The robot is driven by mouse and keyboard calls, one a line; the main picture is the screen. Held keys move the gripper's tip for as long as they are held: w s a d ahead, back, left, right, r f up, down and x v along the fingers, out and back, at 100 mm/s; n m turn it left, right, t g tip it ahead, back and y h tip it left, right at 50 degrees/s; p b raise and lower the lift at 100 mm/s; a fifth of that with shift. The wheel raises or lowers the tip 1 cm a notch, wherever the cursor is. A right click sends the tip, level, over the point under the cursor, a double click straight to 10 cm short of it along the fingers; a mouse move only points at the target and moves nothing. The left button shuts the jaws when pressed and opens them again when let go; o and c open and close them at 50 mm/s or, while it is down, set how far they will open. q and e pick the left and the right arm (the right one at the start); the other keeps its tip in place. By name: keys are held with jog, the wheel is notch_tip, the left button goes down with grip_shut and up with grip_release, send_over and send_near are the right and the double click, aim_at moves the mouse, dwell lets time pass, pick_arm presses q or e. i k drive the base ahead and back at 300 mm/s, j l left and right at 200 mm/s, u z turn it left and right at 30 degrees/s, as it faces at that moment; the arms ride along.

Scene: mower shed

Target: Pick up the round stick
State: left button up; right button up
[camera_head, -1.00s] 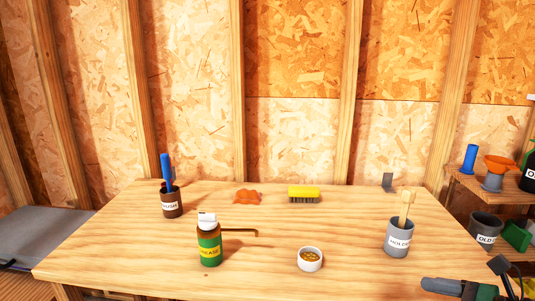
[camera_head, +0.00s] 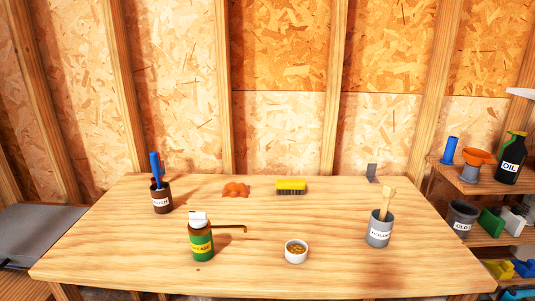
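A pale wooden stick (camera_head: 387,201) stands slightly tilted in a grey cup (camera_head: 379,234) with a white label, at the right of the workbench. Its lower part is hidden in the cup; I cannot tell whether it is round. A blue-handled item (camera_head: 156,168) stands in a brown labelled cup (camera_head: 161,202) at the back left; its lower end is hidden. Neither of my grippers is in view.
The wooden workbench (camera_head: 250,273) also holds a green-labelled bottle with a bent spout (camera_head: 201,242), a small white bowl (camera_head: 296,252), a yellow brush (camera_head: 290,186) and an orange cloth-like item (camera_head: 236,189). A shelf with an oil bottle (camera_head: 510,158) stands at right.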

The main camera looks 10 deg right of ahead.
aim_at(389, 189)
jog(key=z, duration=1.25)
